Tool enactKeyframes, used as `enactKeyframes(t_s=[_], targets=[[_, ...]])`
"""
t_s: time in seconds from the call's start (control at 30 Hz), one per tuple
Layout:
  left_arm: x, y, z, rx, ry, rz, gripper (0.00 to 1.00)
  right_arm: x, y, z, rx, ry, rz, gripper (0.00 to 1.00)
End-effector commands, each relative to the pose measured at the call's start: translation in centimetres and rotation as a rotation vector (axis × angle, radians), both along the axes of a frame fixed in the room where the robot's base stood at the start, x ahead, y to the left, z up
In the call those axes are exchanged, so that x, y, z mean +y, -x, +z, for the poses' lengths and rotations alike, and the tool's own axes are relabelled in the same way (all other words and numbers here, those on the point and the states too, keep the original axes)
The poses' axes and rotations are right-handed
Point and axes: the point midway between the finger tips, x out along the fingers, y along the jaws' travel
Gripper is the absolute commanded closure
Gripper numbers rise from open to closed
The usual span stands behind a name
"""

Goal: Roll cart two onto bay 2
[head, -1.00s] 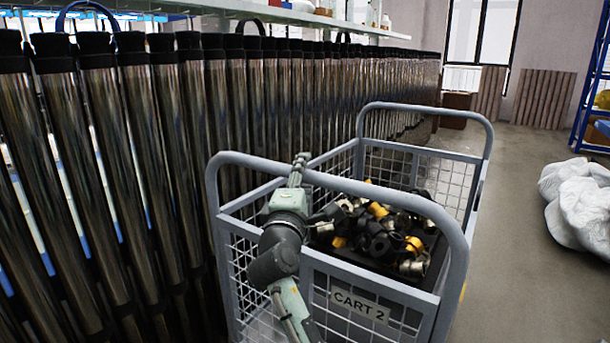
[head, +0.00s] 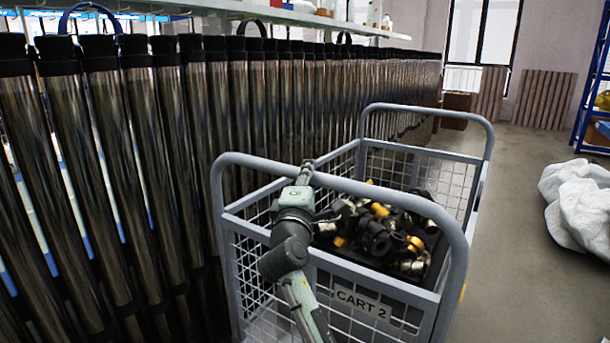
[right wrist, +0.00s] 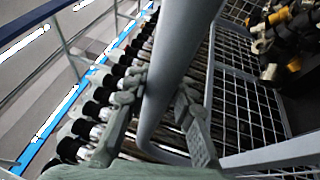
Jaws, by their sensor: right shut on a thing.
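Cart two (head: 437,290) is a grey wire-mesh cart with a tubular handle at each end and a "CART 2" plate on its near side. It stands upright on the floor in the head view. My right gripper (head: 306,170) is shut on the near handle bar, left of its middle. In the right wrist view the bar (right wrist: 172,75) passes between the two fingers of the right gripper (right wrist: 160,100). The left gripper is not in view. No bay 2 marking can be made out.
A dense row of tall metal tubes (head: 130,170) with black caps runs close along the cart's left side. Dark and yellow fittings (head: 385,235) fill the cart's tray. White sacks (head: 580,205) and a blue rack (head: 592,90) are at the right. Grey floor (head: 515,190) is clear between.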

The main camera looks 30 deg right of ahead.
Motion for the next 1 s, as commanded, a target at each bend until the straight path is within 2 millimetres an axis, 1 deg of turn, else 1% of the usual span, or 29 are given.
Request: enactKeyframes(t_s=[0.03, 0.27, 0.3, 0.47, 0.77, 0.87, 1.0], targets=[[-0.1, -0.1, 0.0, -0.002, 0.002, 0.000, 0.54, -1.0, 0.0, 0.2, 0.000, 0.000, -0.013, 1.00], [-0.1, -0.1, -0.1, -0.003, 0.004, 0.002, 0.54, -0.9, 0.0, -0.1, 0.003, -0.002, -0.014, 1.00], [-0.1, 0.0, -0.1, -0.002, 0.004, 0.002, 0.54, -0.9, 0.0, -0.2, 0.003, -0.002, -0.013, 0.73], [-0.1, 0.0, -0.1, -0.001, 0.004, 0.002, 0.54, -0.8, 0.0, -0.1, 0.002, -0.002, -0.010, 0.54], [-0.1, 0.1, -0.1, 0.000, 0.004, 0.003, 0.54, -0.6, 0.0, -0.1, 0.001, -0.002, -0.008, 0.54], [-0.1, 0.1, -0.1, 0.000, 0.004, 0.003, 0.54, 0.0, 0.6, -0.3, 0.002, -0.003, -0.007, 0.54], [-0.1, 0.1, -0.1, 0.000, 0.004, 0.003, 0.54, 1.5, 2.2, -0.8, 0.003, -0.004, -0.008, 0.54]])
